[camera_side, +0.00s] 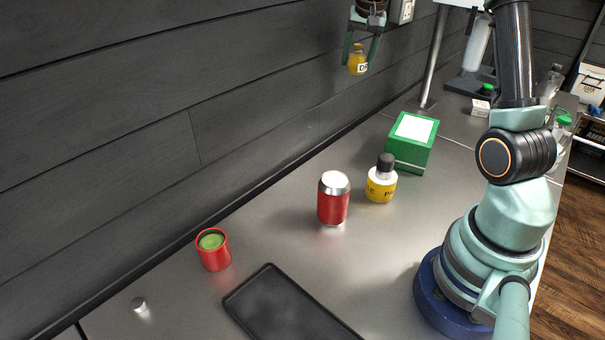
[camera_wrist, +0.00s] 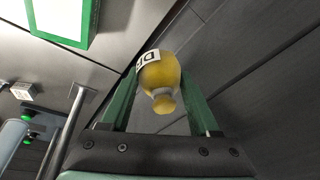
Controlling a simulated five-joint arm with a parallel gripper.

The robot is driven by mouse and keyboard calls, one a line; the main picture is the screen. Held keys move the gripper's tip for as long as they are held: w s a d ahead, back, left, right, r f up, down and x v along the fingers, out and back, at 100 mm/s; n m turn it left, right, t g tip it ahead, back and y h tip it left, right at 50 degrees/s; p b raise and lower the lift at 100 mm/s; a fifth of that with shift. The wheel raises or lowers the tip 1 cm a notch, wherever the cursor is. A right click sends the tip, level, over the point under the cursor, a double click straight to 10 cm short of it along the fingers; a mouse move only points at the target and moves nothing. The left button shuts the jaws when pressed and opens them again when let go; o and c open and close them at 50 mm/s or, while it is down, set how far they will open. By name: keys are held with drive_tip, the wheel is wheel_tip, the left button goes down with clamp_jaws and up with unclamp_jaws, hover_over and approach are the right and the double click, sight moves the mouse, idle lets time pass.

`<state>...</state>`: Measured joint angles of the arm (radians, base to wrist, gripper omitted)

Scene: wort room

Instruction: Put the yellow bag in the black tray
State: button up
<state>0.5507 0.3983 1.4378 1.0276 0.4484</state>
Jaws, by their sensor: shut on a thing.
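The yellow bag (camera_side: 357,61) has a tied neck and a white label with dark letters. My gripper (camera_side: 359,62) is shut on it and holds it high above the counter, near the dark wall at the top of the side view. In the wrist view the bag (camera_wrist: 160,78) sits between the two green fingers (camera_wrist: 160,95), its neck toward the palm. The black tray (camera_side: 285,308) lies flat on the counter at the bottom of the side view, well below and left of my gripper. Its visible part is empty, and its near end is cut off by the frame.
A red can (camera_side: 333,200), a yellow-and-white bottle with a black cap (camera_side: 381,183) and a green box (camera_side: 411,143) stand between bag and tray. A red cup with green contents (camera_side: 213,251) and a small metal piece (camera_side: 139,304) are left of the tray. A metal post (camera_side: 433,60) stands behind.

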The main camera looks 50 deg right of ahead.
drive_tip(key=s+a+n, duration=0.2)
drive_tip(key=a+n, duration=0.1)
drive_tip(key=a, duration=0.9)
drive_tip(key=s+a+f+n+y, duration=0.1)
drive_tip(key=s+a+n, duration=0.2)
drive_tip(key=a, duration=0.9)
drive_tip(key=s+a+n+y, duration=0.1)
drive_tip(key=s+a+n, duration=0.2)
drive_tip(key=a, duration=0.9)
drive_tip(key=shift+s+f+n, duration=0.25)
drive_tip(key=shift+f+n, duration=0.05)
drive_tip(key=shift+f, duration=0.05)
drive_tip(key=s+a+n+y, duration=0.1)
drive_tip(key=s+a+n, duration=0.1)
drive_tip(key=s+a, duration=0.35)
drive_tip(key=s+a+n+y, duration=0.1)
drive_tip(key=s+a+n, duration=0.15)
drive_tip(key=a, duration=0.65)
drive_tip(key=f, duration=1.9)
drive_tip(key=shift+s+a+f, duration=0.3)
drive_tip(key=shift+s, duration=0.05)
drive_tip(key=shift+f, duration=0.1)
drive_tip(key=o, duration=1.4)
drive_tip(key=shift+c, duration=0.2)
